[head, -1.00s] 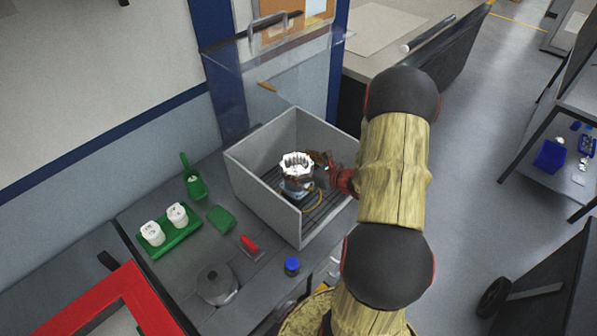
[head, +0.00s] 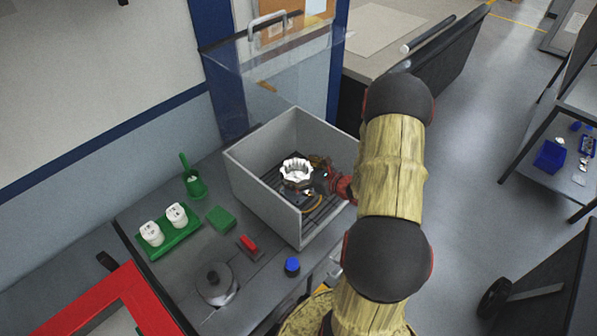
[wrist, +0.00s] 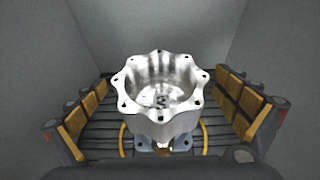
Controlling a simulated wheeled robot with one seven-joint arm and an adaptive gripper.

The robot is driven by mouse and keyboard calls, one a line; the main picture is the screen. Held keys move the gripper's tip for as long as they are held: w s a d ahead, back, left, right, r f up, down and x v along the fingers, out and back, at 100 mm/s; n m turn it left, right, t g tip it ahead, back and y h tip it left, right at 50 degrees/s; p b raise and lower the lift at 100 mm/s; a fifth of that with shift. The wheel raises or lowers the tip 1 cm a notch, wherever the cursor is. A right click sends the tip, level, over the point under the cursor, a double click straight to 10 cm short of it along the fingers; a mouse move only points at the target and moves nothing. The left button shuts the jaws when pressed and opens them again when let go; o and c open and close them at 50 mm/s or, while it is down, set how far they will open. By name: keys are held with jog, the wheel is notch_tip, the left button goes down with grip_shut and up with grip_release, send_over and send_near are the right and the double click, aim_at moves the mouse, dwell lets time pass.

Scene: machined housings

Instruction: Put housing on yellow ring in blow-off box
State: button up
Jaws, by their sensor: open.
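The housing (wrist: 162,95) is a silver machined cup with a scalloped, holed rim. In the wrist view it stands upright inside the blow-off box (head: 262,190), on a grey base with the yellow ring (wrist: 123,139) showing around its foot. It also shows in the head view (head: 297,171). My gripper (wrist: 165,115) is open, its yellow-padded fingers apart on the left and right of the housing and not touching it. The underside of the housing and most of the ring are hidden.
The box has grey walls and a slatted floor, with its clear lid (head: 270,75) raised.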

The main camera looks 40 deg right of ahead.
jog(key=shift+r, duration=0.1)
jog(key=shift+s+r, duration=0.1)
jog(key=shift+r, duration=0.05)
jog(key=v, duration=1.1)
jog(key=shift+s+p, duration=0.35)
jog(key=shift+s, duration=0.05)
